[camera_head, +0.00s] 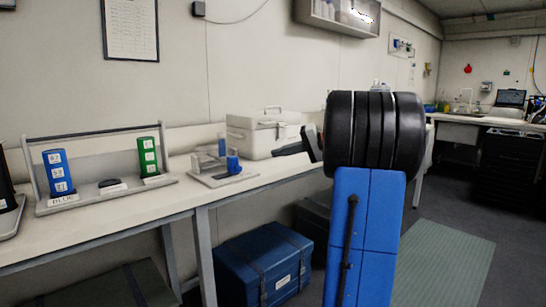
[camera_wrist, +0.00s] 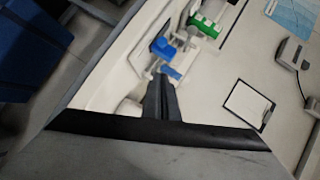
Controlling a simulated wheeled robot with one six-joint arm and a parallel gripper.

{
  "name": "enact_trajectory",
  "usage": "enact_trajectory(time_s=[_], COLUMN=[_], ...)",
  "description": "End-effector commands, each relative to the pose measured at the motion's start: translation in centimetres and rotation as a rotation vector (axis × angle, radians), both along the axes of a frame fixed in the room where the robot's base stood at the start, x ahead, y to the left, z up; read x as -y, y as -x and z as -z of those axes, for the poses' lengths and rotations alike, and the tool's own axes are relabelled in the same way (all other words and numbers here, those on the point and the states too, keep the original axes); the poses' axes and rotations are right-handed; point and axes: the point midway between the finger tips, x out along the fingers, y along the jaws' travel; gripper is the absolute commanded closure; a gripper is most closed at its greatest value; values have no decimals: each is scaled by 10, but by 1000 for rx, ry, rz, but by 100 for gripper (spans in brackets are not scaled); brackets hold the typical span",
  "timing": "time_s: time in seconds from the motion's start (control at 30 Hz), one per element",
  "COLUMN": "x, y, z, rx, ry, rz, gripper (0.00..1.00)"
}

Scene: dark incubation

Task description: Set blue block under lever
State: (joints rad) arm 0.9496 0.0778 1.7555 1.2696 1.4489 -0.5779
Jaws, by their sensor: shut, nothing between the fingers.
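A tall blue block (camera_head: 58,172) with white marked squares stands upright in a grey rack (camera_head: 100,195) at the left of the bench, above a label reading BLUE. A small grey device (camera_head: 222,180) with blue parts (camera_head: 233,165) stands right of the rack; I cannot make out which part is the lever. In the wrist view, blue parts (camera_wrist: 163,47) show just beyond my fingertips. My gripper (camera_head: 310,143) is shut and empty, in the air above the bench right of the device; it also shows in the wrist view (camera_wrist: 162,80). My arm hides the bench behind it.
A green block (camera_head: 148,156) stands at the rack's right end, with a low black item (camera_head: 110,184) beside it. A white lidded case (camera_head: 262,133) sits behind the device. A blue chest (camera_head: 262,265) is on the floor below. The bench's front edge is clear.

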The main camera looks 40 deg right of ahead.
Motion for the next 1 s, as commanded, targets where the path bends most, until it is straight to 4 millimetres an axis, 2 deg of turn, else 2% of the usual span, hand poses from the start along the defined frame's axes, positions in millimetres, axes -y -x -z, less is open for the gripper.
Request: enact_trajectory(time_s=[0.47, 0.7, 1.0], x=[-44, -70, -78], y=[-66, -70, -71], z=[27, 40, 44], rx=[-2, -1, -1], ry=[-1, 0, 0], rz=[-2, -2, 2], gripper=[100, 100, 100])
